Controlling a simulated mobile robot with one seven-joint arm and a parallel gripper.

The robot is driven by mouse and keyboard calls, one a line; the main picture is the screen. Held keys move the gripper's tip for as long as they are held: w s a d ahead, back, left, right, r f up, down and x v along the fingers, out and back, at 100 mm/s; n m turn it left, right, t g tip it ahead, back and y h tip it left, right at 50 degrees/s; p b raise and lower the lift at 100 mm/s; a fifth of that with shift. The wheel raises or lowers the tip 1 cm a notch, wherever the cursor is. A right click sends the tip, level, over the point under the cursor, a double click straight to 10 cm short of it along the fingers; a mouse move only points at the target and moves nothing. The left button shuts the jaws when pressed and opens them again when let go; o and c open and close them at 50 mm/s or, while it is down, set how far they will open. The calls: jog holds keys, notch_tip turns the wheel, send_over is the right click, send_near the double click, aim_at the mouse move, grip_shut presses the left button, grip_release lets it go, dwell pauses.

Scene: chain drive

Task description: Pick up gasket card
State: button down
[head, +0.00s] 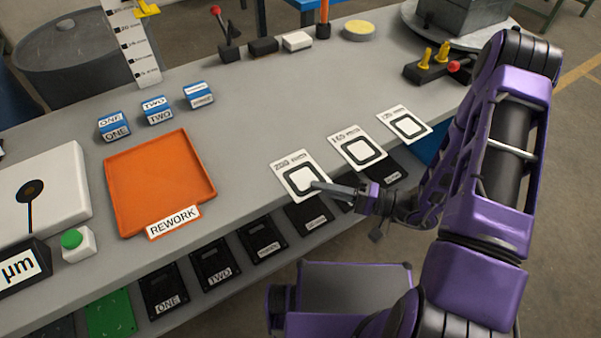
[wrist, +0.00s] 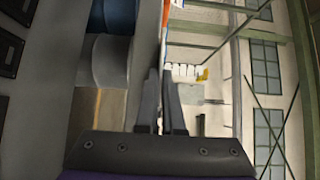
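Three white gasket cards lie in a row along the bench's front edge in the head view, each with a black square ring. They are the left card, marked 200 (head: 291,163), the middle card, marked 165 (head: 345,138), and the right card (head: 391,117). My gripper (head: 318,186) reaches in from the right, with its fingertips overlapping the front right part of the left card. The wrist view shows the fingers (wrist: 160,80) close together with a narrow gap. I cannot tell whether they are clamped on the card, whose edge is not clear there.
An orange REWORK tray (head: 120,200) lies left of the cards, with blue labelled blocks (head: 157,110) behind it. Dark labelled plates (head: 262,240) line the front below the bench edge. A fixture with yellow and red knobs (head: 430,68) stands at the right. The mid-bench is clear.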

dwell(0.4)
jog(key=shift+r+p, duration=0.75)
jog(key=shift+r, duration=4.25)
